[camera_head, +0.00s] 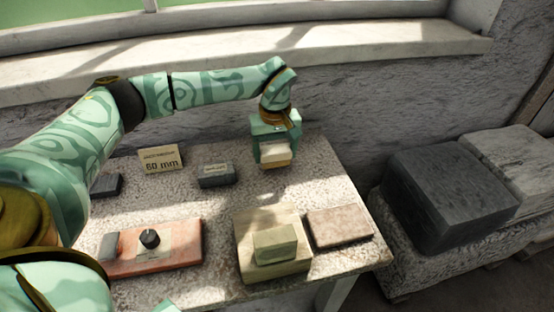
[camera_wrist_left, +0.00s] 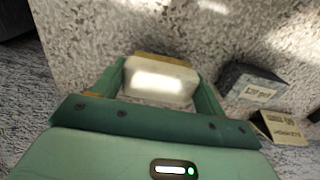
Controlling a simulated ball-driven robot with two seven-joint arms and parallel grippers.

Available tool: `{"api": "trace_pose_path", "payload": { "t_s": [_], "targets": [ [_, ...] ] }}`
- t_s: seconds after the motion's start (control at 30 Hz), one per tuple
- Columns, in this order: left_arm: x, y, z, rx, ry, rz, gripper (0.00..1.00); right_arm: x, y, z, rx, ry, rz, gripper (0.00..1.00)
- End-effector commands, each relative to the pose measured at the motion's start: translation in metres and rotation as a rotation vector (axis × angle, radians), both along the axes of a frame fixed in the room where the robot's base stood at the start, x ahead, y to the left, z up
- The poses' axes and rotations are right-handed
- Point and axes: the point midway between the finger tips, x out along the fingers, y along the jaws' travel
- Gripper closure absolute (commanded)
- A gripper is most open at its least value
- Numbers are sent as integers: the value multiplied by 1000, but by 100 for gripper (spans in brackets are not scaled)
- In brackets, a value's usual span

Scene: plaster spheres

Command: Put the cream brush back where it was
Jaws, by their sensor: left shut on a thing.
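The cream brush (camera_head: 274,150) is a small pale block with a tan lower edge, near the back right of the stone table (camera_head: 320,180). My left gripper (camera_head: 275,149) points down and is shut on it. In the left wrist view the brush (camera_wrist_left: 160,82) sits between the two green fingers, one at each end. I cannot tell whether its underside touches the table.
In front are a reddish board with a black knob (camera_head: 149,239), a stepped yellowish-green block (camera_head: 275,244) and a pinkish slab (camera_head: 340,227). The wall is close behind.

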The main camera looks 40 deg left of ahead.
Motion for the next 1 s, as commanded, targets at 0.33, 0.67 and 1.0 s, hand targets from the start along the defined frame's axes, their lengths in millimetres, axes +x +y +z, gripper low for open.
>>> {"api": "trace_pose_path", "payload": {
  "t_s": [0.33, 0.67, 1.0],
  "targets": [
    [-1, 0, -19, 1, 2, 0, 46, -6, -1, -9, -1, 13, 0, 64],
    [-1, 0, -22, 1, 2, 0, 6, -6, -1, -9, -1, 13, 0, 64],
    [0, 0, 3, 1, -3, 0, 6, -1, 1, 0, 1, 3, -2, 64]
  ]
}}
